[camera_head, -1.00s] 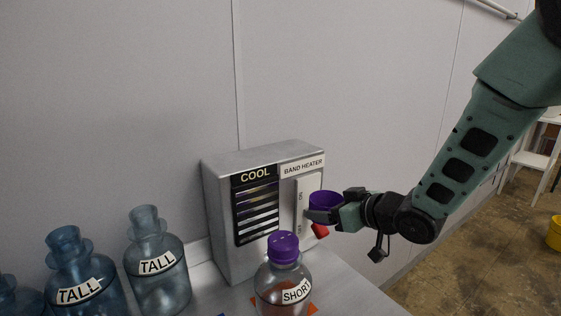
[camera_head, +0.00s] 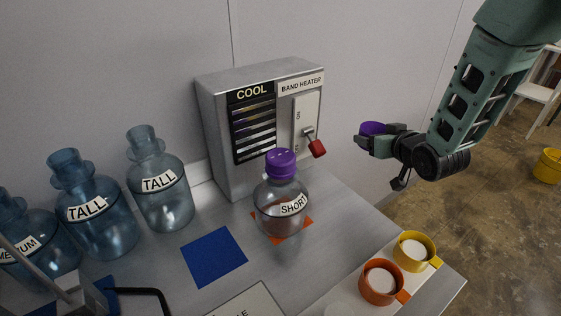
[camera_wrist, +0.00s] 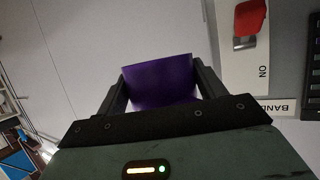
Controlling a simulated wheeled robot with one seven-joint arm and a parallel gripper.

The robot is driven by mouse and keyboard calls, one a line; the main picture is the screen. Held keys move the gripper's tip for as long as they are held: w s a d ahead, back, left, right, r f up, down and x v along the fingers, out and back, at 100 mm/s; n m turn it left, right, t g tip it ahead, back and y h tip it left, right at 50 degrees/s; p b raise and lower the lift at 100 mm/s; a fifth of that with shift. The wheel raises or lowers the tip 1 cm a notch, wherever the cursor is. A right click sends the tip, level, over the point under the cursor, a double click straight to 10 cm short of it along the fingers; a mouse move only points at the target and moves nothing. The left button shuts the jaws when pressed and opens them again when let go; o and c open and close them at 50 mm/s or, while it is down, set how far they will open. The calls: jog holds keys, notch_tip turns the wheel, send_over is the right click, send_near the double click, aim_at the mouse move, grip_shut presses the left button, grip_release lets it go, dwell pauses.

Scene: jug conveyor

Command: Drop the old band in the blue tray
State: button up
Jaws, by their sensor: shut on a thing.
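The old band is a purple ring (camera_head: 373,128), held by my gripper (camera_head: 366,140) in the air to the right of the band heater. In the wrist view the purple band (camera_wrist: 160,82) sits between the two dark fingers, which are shut on it. No blue tray is clearly seen in the head view. A blue patch (camera_wrist: 18,161) shows at the lower left of the wrist view, and I cannot tell if it is the tray.
The grey band heater (camera_head: 215,125) with a red lever (camera_head: 317,148) stands at the wall. A purple-capped SHORT jug (camera_head: 281,212) stands on an orange square. A flat blue square (camera_head: 214,257), several blue jugs and orange (camera_head: 382,284) and yellow (camera_head: 414,251) cups occupy the bench.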

jog(key=s+a+r+n+g+y, duration=0.1)
jog(key=s+a+r+n+y, duration=0.15)
jog(key=a, duration=0.35)
jog(key=s+a+r+n+g+y, duration=0.1)
jog(key=a+r+n+y, duration=0.2)
jog(key=a, duration=0.4)
notch_tip(320, 180, up, 5)
jog(key=n+g+y, duration=0.4)
jog(key=n+g, duration=0.1)
send_over(294, 163)
jog(key=w+a, duration=0.1)
jog(key=a, duration=0.1)
jog(key=shift+d+r, duration=0.15)
jog(key=shift+h, duration=0.25)
notch_tip(294, 163, down, 10)
jog(key=shift+w+r+p, duration=0.1)
jog(key=shift+r+p, duration=0.05)
jog(key=shift+p, duration=0.35)
jog(key=shift+f, duration=0.2)
jog(key=o, duration=0.9)
